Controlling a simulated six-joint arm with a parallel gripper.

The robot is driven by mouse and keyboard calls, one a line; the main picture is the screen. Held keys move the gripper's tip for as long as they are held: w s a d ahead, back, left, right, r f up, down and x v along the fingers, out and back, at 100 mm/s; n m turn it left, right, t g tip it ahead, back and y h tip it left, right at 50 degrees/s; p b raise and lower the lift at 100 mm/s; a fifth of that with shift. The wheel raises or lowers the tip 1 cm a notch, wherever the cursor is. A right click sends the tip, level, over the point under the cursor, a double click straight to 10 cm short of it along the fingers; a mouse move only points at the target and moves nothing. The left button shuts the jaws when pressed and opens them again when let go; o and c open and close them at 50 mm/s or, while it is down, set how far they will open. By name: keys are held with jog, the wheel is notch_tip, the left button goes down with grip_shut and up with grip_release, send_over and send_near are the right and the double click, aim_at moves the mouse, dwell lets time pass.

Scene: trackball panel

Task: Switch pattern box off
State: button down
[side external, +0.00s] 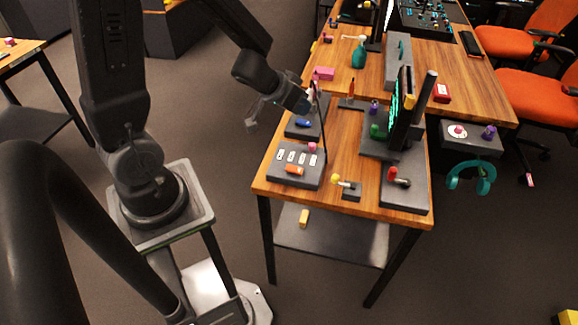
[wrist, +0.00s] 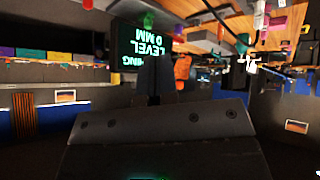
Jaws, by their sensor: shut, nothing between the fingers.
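No box in view carries a readable pattern name, so I cannot tell for sure which one is the pattern box. A grey panel box (side external: 285,180) at the table's near left corner has a row of white labelled tiles (side external: 296,157), an orange block (side external: 293,169) and a pink knob (side external: 312,147). Behind it a second grey box (side external: 297,131) bears a blue part (side external: 303,123). My gripper (side external: 309,98) is above this second box, beside a thin upright panel. In the wrist view its dark fingers (wrist: 154,80) are together and empty. Switch positions are too small to read.
A dark upright screen (side external: 402,108) with green text stands to the right; in the wrist view the screen (wrist: 138,50) shows upside-down text. A yellow-knobbed lever (side external: 345,184) and a red-handled lever box (side external: 404,195) stand along the front edge. Bare wood (side external: 345,135) lies between.

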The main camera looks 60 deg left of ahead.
aim_at(289, 165)
notch_tip(289, 165, down, 6)
jog(key=s+d+g+h, duration=0.1)
jog(key=s+g+h, duration=0.1)
jog(key=h, duration=0.1)
jog(key=shift+d, duration=0.1)
jog(key=shift+s+a+f, duration=0.15)
jog(key=shift+f, duration=1.25)
jog(key=shift+s+a+f, duration=0.1)
jog(key=shift+s+f, duration=0.05)
jog(key=shift+f, duration=1.25)
jog(key=shift+s+a+f, duration=0.15)
jog(key=shift+f, duration=1.25)
jog(key=shift+f, duration=0.15)
jog(key=shift+f, duration=0.3)
jog(key=shift+s+a+f, duration=0.1)
jog(key=shift+f, duration=0.25)
jog(key=shift+r, duration=0.1)
jog(key=shift+r, duration=0.7)
jog(key=shift+r, duration=0.1)
